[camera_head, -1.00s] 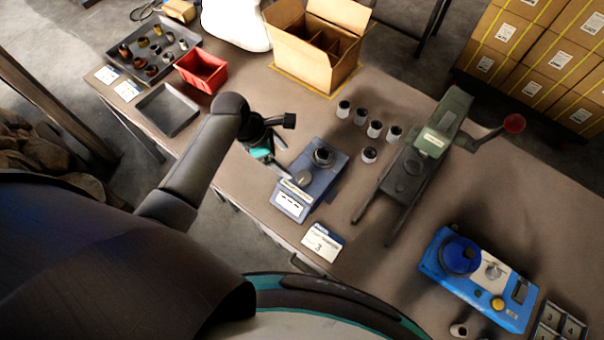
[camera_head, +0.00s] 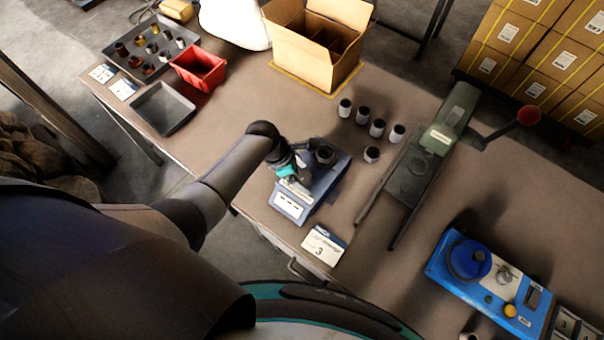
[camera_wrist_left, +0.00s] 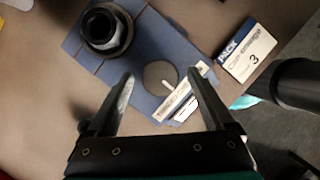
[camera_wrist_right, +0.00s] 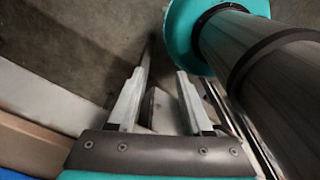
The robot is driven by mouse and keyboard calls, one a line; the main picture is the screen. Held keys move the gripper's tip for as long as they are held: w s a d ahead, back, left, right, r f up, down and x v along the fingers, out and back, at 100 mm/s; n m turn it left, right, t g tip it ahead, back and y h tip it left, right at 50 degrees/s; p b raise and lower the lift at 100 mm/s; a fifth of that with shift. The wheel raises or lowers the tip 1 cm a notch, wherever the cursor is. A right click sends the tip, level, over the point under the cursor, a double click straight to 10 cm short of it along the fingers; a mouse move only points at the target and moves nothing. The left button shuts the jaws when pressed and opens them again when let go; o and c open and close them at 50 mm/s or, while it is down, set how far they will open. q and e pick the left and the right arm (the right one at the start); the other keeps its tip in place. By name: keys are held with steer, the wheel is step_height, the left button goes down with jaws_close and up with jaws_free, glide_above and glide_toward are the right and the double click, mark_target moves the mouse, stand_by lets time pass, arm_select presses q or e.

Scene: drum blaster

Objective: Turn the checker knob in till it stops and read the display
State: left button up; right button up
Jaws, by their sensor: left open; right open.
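The checker is a blue-grey box (camera_head: 325,188) near the bench's front edge, with a dark round socket holding a dark ring-shaped part (camera_head: 324,155) on top. In the left wrist view its flat grey round knob (camera_wrist_left: 160,77) with a pale pointer mark lies between and beyond my open fingertips. My left gripper (camera_wrist_left: 157,85) is above the knob; I cannot tell whether it touches. In the head view my left gripper hides the knob. The white display panel (camera_head: 288,205) is at the checker's front; its reading is not legible. My right gripper (camera_wrist_right: 160,75) is open and empty, over the floor.
A card marked 3 (camera_head: 323,245) lies right of the checker. A green lever press (camera_head: 430,145) stands to the right, a blue device (camera_head: 485,285) farther right. A red bin (camera_head: 199,67) and grey tray (camera_head: 162,108) are left.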

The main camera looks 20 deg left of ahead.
arm_select(q)
steer(key=c, duration=1.4)
steer(key=shift+o, duration=0.2)
